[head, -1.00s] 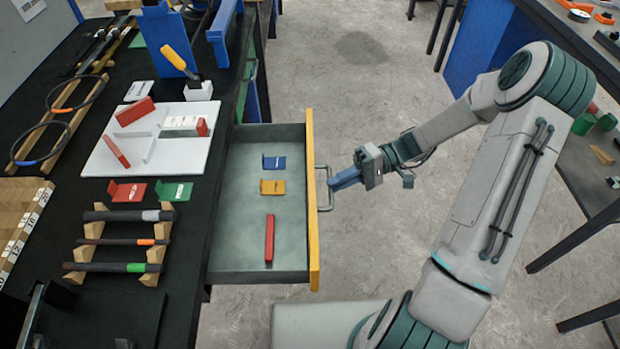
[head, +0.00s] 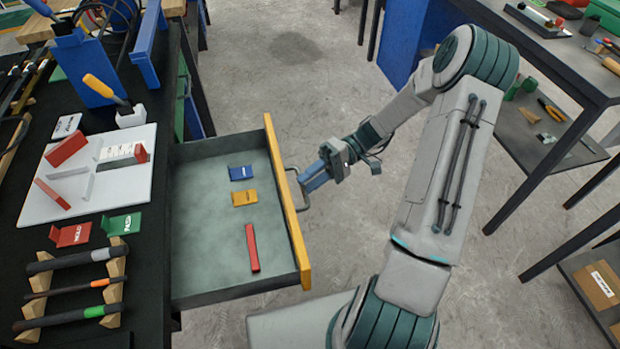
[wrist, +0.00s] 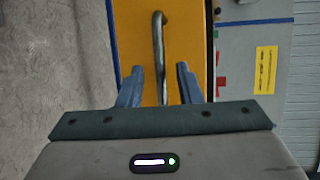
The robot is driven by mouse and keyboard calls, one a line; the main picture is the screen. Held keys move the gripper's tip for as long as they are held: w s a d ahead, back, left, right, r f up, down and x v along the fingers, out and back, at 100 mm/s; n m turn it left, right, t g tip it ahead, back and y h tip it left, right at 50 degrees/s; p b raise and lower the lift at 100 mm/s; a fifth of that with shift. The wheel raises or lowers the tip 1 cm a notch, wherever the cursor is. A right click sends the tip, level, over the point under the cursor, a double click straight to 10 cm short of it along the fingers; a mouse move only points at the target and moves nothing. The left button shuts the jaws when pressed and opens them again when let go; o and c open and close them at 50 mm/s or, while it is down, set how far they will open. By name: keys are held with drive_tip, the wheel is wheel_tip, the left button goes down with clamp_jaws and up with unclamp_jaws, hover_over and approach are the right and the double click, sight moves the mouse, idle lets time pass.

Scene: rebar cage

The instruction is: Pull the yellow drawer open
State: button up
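The yellow-fronted drawer (head: 285,200) stands pulled well out of the black workbench, its grey inside showing. In it lie a blue piece, a yellow piece and a red bar. Its grey bar handle (head: 291,190) sticks out from the front. My gripper (head: 308,181) is at the handle, blue fingers pointing at the drawer. In the wrist view, the handle (wrist: 159,50) runs between the two fingers of my gripper (wrist: 159,88). The fingers are apart, with a visible gap on each side of the bar. Whether a finger touches it elsewhere is hidden.
The black bench top at left holds a white tray (head: 50,208), red and green label holders, a rack of tools (head: 75,290) and a blue bin (head: 82,68). A second table (head: 560,65) with legs stands at right. Grey floor between them is clear.

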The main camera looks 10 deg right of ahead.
drive_tip(key=v, duration=1.4)
drive_tip(key=shift+a+r, duration=0.1)
drive_tip(key=shift+a, duration=0.05)
drive_tip(key=s+a+r+m+t+h+p, duration=0.2)
drive_tip(key=s+a+r+t+h+p, duration=0.2)
drive_tip(key=s+r+h, duration=0.3)
drive_tip(key=s+a+r+m+t+h+p, duration=0.2)
drive_tip(key=s+a+r+t+h+p, duration=0.2)
drive_tip(key=s+r, duration=0.6)
wheel_tip(320, 180, up, 3)
drive_tip(key=a+t+h, duration=0.1)
drive_tip(key=a+h, duration=0.1)
drive_tip(key=h, duration=0.1)
drive_tip(key=shift+h, duration=0.4)
drive_tip(key=shift+s+a, duration=0.1)
drive_tip(key=shift+a, duration=0.1)
